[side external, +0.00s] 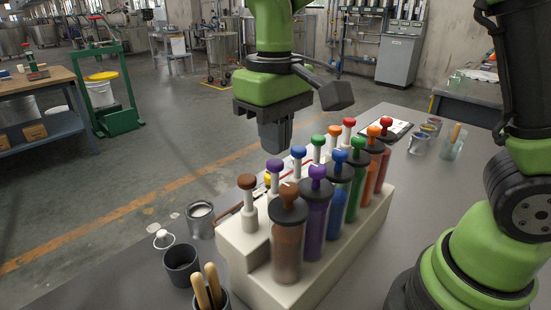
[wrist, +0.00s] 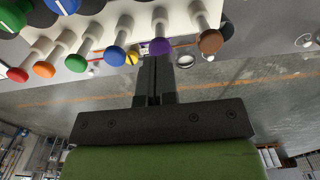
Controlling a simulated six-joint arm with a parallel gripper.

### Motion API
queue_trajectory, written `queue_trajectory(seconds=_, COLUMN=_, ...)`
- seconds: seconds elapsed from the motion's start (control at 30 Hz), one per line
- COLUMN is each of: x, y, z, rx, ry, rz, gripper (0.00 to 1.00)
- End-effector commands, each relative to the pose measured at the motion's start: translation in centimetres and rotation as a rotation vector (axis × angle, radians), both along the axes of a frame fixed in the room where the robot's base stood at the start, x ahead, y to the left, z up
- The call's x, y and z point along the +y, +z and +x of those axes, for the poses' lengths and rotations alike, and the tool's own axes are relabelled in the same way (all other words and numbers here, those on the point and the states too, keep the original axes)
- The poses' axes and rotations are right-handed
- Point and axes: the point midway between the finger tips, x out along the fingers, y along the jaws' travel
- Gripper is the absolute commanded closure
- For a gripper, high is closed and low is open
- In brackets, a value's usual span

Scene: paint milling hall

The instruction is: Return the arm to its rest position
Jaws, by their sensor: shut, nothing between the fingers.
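My gripper (side external: 275,140) is shut and empty. In the side external view it points down just behind the white rack (side external: 238,250), above the row of small knobbed plungers. In the wrist view my gripper (wrist: 154,75) has its fingers together, near the yellow, purple (wrist: 160,46) and brown (wrist: 210,41) knobs. I cannot tell whether it touches any of them. The rack holds a front row of large coloured tubes, such as the brown tube (side external: 288,245) and the purple tube (side external: 316,215), and a back row of white plungers with coloured knobs.
Left of the rack stand a tin of white paint (side external: 201,220), a dark cup (side external: 182,265) and a cup with wooden handles (side external: 208,290). A clipboard (side external: 397,130), small tins and a glass jar (side external: 452,148) lie behind and right. The air left of my gripper is clear.

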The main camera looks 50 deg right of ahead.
Motion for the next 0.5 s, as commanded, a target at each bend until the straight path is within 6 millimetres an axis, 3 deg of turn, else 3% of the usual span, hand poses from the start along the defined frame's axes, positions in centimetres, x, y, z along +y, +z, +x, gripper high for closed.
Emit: queue_trajectory(seconds=0.5, x=0.0, y=0.62, z=-0.02, rx=0.0, ry=-0.001, rz=0.001, gripper=1.0)
